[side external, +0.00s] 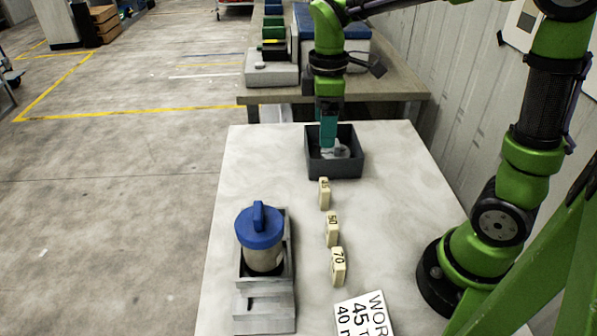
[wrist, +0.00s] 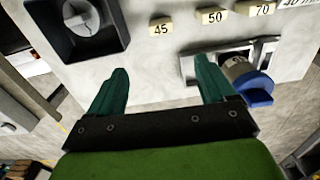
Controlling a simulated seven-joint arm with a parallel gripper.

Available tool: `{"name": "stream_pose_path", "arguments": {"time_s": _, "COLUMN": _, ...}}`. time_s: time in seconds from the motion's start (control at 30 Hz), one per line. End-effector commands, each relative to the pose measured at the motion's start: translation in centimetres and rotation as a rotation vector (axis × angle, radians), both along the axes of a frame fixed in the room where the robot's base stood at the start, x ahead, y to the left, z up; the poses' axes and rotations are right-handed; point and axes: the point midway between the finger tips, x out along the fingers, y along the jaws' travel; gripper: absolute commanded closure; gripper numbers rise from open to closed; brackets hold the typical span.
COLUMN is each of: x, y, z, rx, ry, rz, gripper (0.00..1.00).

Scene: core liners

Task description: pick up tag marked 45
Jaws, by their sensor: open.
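The cream tag marked 45 (side external: 324,193) stands on the pale table in the side view, closest to the dark box. It also shows in the wrist view (wrist: 160,28), above the gap between the fingertips. The tag marked 50 (side external: 332,231) and the tag marked 70 (side external: 338,267) stand in a row with it. They show in the wrist view as the 50 (wrist: 212,16) and the 70 (wrist: 262,9). My gripper (side external: 328,146) is raised, apart from the tags, and appears over the dark box in the side view. Its teal fingers (wrist: 163,72) are open and empty.
A dark open box (side external: 316,173) holds a grey-white item at the far end. A blue-lidded canister (side external: 259,228) sits in a grey holder (side external: 265,308) on the left. A printed sign (side external: 364,314) lies near the front. Bare table surrounds the tags.

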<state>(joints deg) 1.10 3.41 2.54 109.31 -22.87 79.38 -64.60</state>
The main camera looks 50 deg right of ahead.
Motion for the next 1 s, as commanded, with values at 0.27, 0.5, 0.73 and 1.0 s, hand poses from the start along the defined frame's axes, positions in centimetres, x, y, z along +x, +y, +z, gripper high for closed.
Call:
{"name": "stream_pose_path", "arguments": {"time_s": 0.27, "x": -0.2, "y": 0.0, "z": -4.2, "rx": 0.002, "ry": 0.010, "rz": 0.028, "gripper": 0.17}}
{"name": "stream_pose_path", "arguments": {"time_s": 0.5, "x": -0.3, "y": 0.0, "z": -9.3, "rx": 0.002, "ry": 0.009, "rz": 0.025, "gripper": 0.17}}
{"name": "stream_pose_path", "arguments": {"time_s": 0.73, "x": -0.2, "y": 0.0, "z": -11.6, "rx": 0.002, "ry": 0.004, "rz": 0.024, "gripper": 0.17}}
{"name": "stream_pose_path", "arguments": {"time_s": 1.0, "x": -0.9, "y": -0.3, "z": -14.8, "rx": 0.002, "ry": 0.008, "rz": 0.024, "gripper": 0.17}}
